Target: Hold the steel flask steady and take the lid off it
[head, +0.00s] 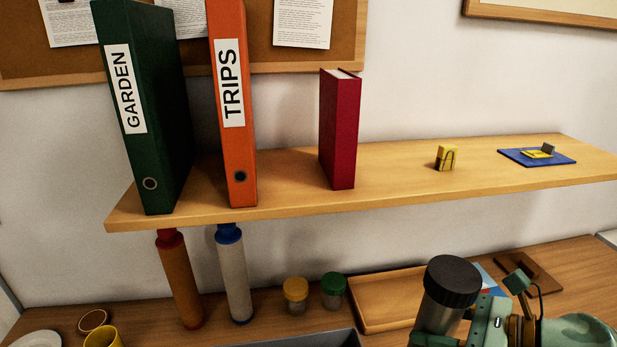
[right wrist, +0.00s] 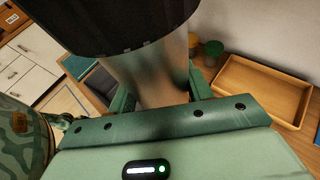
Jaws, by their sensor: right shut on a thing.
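The steel flask (head: 438,316) stands upright at the lower right of the head view, with its black ribbed lid (head: 453,279) on top. My right gripper (head: 456,328) is shut on the flask's body below the lid. In the right wrist view the fingers (right wrist: 160,92) lie on both sides of the steel body (right wrist: 150,72), and the dark lid (right wrist: 125,25) fills the top. The flask's base is hidden, so I cannot tell whether it touches the desk. My left gripper is in neither view.
A shelf (head: 400,186) above the desk holds a green binder (head: 150,110), an orange binder (head: 233,160) and a red book (head: 339,130). A wooden tray (head: 375,322) lies behind the flask. Two small jars (head: 296,292) and two rollers (head: 180,285) stand farther left.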

